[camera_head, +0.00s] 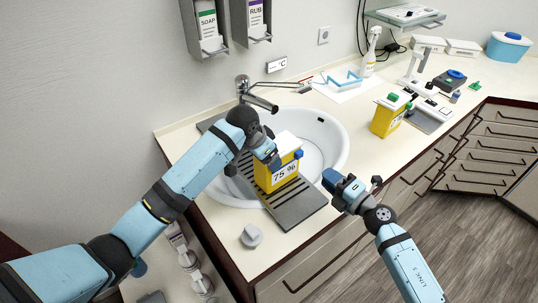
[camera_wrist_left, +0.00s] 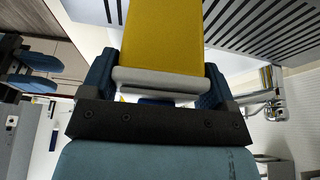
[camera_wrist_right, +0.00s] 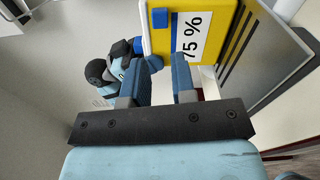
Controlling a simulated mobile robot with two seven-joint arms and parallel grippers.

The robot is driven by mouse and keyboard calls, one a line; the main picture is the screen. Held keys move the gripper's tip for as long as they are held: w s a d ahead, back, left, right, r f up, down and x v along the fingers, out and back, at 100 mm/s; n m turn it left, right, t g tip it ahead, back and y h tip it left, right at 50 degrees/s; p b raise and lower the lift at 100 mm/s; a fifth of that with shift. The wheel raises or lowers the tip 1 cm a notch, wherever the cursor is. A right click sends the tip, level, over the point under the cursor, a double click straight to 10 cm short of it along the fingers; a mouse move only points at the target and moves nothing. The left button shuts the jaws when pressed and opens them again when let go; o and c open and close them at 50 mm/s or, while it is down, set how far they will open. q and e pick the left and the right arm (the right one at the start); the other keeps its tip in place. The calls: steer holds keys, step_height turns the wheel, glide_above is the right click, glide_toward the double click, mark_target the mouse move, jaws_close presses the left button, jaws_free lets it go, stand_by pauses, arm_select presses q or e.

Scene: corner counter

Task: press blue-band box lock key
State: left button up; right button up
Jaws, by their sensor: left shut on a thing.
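The yellow box (camera_head: 276,176) with a "75 %" label and white lid is at the front of the sink, over the grey ribbed drainer. Its blue key (camera_head: 298,154) is on the right of the lid, and shows in the right wrist view (camera_wrist_right: 160,17). My left gripper (camera_head: 268,155) is shut on the box; in the left wrist view its fingers flank the box's white lid (camera_wrist_left: 157,82). My right gripper (camera_head: 332,180) is to the right of the box and apart from it. Its fingers in the right wrist view (camera_wrist_right: 162,82) are parted with nothing between them.
The ribbed drainer (camera_head: 299,204) lies across the sink (camera_head: 330,138). The tap (camera_head: 258,98) is behind. A second yellow box (camera_head: 387,120) with a green key stands further right. A grey round knob (camera_head: 251,236) is on the front counter.

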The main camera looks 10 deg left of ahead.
steer(key=shift+d+n, duration=0.1)
steer(key=shift+n, duration=0.2)
steer(key=c, duration=0.4)
steer(key=n, duration=0.2)
steer(key=s+d+n, duration=0.1)
steer(key=n, duration=0.3)
steer(key=shift+s+d+n, duration=0.25)
steer(key=shift+d+n, duration=0.05)
steer(key=shift+d, duration=0.1)
jaws_close()
steer(key=n, duration=0.3)
steer(key=s+d+n, duration=0.1)
steer(key=n, duration=0.2)
steer(key=s+d+n, duration=0.1)
steer(key=n, duration=0.2)
steer(key=shift+a, duration=0.1)
